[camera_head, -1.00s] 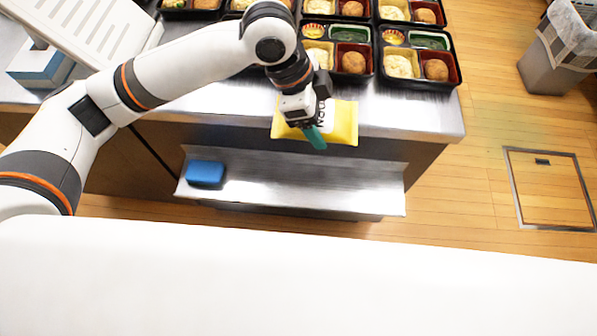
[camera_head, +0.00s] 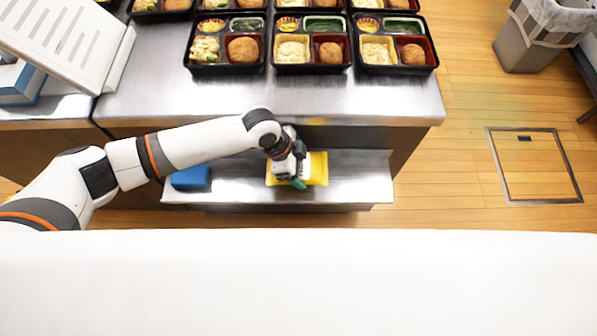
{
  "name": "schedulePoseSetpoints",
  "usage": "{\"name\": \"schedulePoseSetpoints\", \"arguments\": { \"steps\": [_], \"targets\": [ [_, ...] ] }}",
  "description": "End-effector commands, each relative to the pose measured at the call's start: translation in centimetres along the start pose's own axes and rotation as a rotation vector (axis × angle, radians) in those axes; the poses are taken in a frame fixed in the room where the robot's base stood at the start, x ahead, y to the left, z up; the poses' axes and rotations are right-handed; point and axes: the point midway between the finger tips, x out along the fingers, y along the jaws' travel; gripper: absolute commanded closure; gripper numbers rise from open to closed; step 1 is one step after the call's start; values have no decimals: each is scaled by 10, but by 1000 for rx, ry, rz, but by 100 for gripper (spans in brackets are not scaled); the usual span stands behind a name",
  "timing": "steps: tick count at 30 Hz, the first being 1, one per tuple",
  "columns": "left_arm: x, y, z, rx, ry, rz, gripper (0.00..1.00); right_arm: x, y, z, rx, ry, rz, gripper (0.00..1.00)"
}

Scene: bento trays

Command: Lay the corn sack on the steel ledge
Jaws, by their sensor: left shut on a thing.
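The corn sack (camera_head: 318,170) is a yellow bag, partly covered by my left gripper (camera_head: 298,183). My left gripper is shut on the sack from above. The sack appears over the steel ledge (camera_head: 350,182), right of its middle. I cannot tell whether it touches the ledge. The ledge is a shiny shelf low on the front of the counter. My right gripper is not in view.
A blue block (camera_head: 190,178) lies on the ledge's left end. Black bento trays (camera_head: 312,70) with food stand on the steel counter (camera_head: 380,100) above. The ledge's right end is bare. A grey bin (camera_head: 530,45) stands on the floor at the right.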

Motion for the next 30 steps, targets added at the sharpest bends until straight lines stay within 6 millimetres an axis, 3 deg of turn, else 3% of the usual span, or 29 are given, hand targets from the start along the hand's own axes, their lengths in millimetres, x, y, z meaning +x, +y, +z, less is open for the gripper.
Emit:
{"name": "schedulePoseSetpoints", "arguments": {
  "steps": [9,22,23,24,30],
  "targets": [
    [37,0,-15,-2,0,0,58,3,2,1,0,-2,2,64],
    [44,0,-18,-1,-1,0,58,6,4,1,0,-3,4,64],
    [43,0,-18,-1,1,0,20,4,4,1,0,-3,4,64],
    [42,0,-18,-1,1,0,16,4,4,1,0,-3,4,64],
    [42,0,-18,-1,1,0,16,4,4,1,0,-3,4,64]
  ]
}}
